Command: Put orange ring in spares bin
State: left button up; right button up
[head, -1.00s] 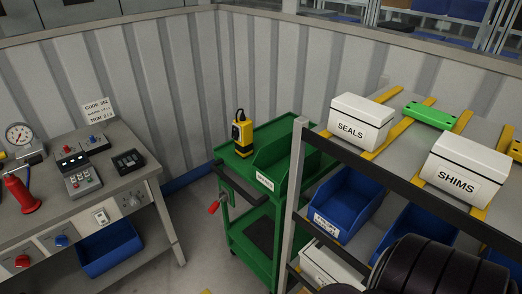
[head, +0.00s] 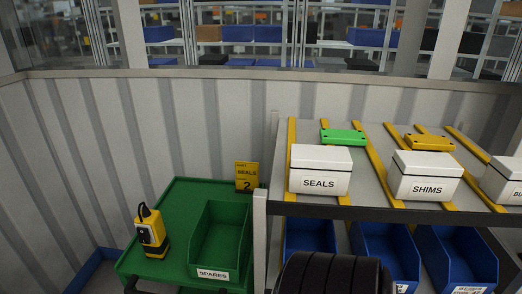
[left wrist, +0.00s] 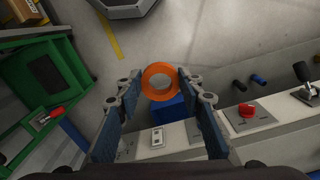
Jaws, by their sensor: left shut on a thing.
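The orange ring (left wrist: 147,84) is between the fingers of my left gripper (left wrist: 160,79) in the left wrist view. The fingers are closed on its two sides, and it is held above the floor near a workbench. The spares bin (head: 213,262) is a green open bin labelled SPARES on a green cart in the head view. The part of its inside that I see looks empty. My left gripper is outside the head view. My right gripper is in neither current view.
A yellow and black device (head: 152,238) stands left of the bin on the green cart (head: 185,195). A shelf with white boxes (head: 320,170) and blue bins is on the right. The wrist view shows a bench with controls (left wrist: 250,112).

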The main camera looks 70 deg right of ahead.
aim_at(223, 249)
jog(key=z, duration=1.8)
